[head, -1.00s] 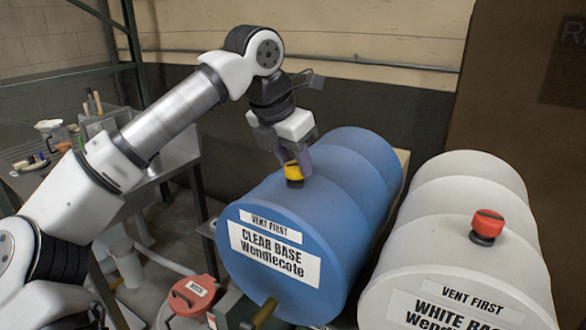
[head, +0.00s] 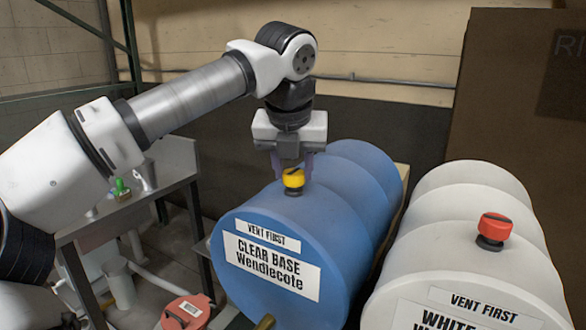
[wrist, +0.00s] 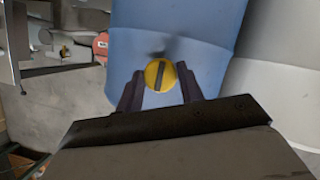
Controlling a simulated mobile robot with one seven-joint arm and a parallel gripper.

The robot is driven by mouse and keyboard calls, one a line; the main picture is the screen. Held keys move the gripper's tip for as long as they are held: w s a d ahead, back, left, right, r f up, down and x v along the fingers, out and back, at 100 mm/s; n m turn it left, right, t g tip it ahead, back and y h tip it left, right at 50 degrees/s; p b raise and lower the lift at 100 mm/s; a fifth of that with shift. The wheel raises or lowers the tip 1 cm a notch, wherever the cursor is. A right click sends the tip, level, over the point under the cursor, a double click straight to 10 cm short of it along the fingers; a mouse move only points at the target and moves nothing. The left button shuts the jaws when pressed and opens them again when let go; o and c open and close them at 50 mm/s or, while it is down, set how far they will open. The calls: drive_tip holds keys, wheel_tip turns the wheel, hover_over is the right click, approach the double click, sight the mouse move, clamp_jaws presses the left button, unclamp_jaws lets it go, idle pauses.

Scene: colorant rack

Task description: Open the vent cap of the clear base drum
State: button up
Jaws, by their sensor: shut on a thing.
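The clear base drum (head: 262,232) is a blue barrel lying on its side, labelled "CLEAR BASE Wendlecote" and "VENT FIRST". Its yellow vent cap (head: 293,180) is on top near the front end. My gripper (head: 292,172) points down at the cap and is shut on it. In the wrist view the round yellow cap (wrist: 160,75), with a dark slot across its top, shows between the two fingers of my gripper (wrist: 160,90). The finger contact is partly hidden in the head view.
A white drum (head: 450,262) with a red vent cap (head: 494,229) lies to the right. A metal bench (head: 150,195) stands at the left. A red lid (head: 182,313) is low in front. A wall is behind.

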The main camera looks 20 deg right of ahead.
drive_tip(key=shift+f, duration=0.1)
idle(0.3)
drive_tip(key=o, duration=1)
drive_tip(key=p+v, duration=0.1)
drive_tip(key=v, duration=1.3)
drive_tip(key=shift+d, duration=0.15)
